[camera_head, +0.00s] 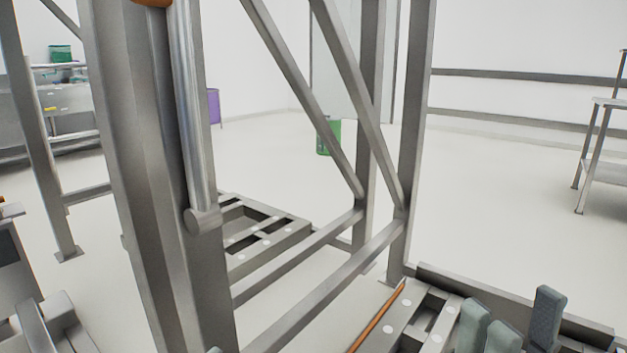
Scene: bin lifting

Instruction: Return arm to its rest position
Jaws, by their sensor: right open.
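My right gripper (517,318) shows at the bottom right. Its grey-green fingertips point up and stand apart, with nothing seen between them. Its palm and most of its arm are below the frame. It is in front of a low grey metal frame piece with round white spots (390,329).
A large grey metal frame (408,130) with posts and braces fills the middle. A slotted metal base (265,225) lies behind it. A green bin (328,136) and a purple bin (214,106) stand farther back. A table (605,140) is at the right. Open floor lies between.

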